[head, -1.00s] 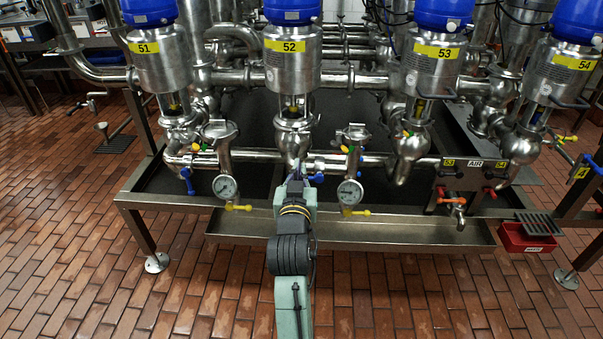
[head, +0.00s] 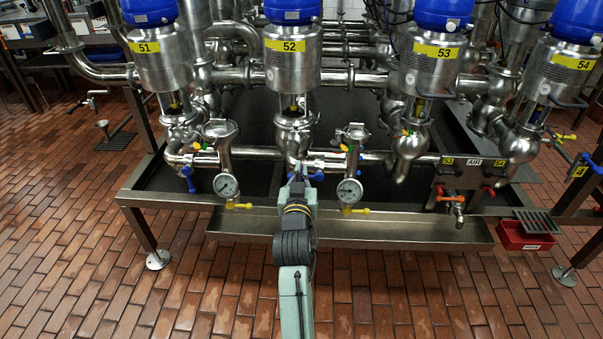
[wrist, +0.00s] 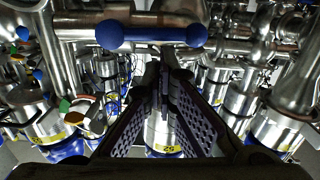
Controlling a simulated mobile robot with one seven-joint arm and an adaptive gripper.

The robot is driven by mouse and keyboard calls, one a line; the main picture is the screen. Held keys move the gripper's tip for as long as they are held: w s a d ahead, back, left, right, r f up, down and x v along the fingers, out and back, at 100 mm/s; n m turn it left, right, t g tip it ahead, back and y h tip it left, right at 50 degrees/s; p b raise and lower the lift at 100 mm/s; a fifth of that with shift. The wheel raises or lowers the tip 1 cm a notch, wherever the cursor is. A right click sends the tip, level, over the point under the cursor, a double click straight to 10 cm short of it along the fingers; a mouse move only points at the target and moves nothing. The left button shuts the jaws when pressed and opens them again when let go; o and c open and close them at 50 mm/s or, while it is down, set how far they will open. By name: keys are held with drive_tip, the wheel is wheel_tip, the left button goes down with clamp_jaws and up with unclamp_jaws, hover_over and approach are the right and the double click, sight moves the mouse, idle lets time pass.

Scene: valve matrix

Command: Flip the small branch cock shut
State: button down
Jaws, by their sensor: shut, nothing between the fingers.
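A blue cock handle with round ends (wrist: 152,34) lies level across the top of the wrist view, just beyond my fingertips. In the head view a blue end of it (head: 317,176) shows right beside my gripper (head: 299,170), under valve 52; the rest is hidden by the gripper. In the wrist view my gripper's fingers (wrist: 164,62) are together with nothing between them. They point toward the handle's bar, and I cannot tell whether they touch it. Another blue handle (head: 188,178) hangs under valve 51, left of my gripper.
Pressure gauges (head: 226,186) and (head: 349,191) with yellow handles flank my gripper. A steel drip tray (head: 400,232) runs below along the front. Steel pipes and valve bodies (head: 292,60) crowd behind. The tiled floor in front is open.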

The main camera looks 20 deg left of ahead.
drive_tip(key=shift+a+f+n, duration=0.2)
drive_tip(key=shift+f+n, duration=0.25)
drive_tip(key=shift+n, duration=0.35)
wheel_tip(320, 180, down, 7)
drive_tip(key=d+n+p, duration=0.1)
drive_tip(key=n+p, duration=0.3)
drive_tip(key=n, duration=1)
drive_tip(key=shift+w+d+t+h+p, duration=0.15)
drive_tip(key=shift+d+t+h+p, duration=0.1)
drive_tip(key=shift+t+h+p, duration=0.15)
drive_tip(key=shift+d, duration=0.1)
idle(0.3)
drive_tip(key=v, duration=0.7)
drive_tip(key=shift+s, duration=0.25)
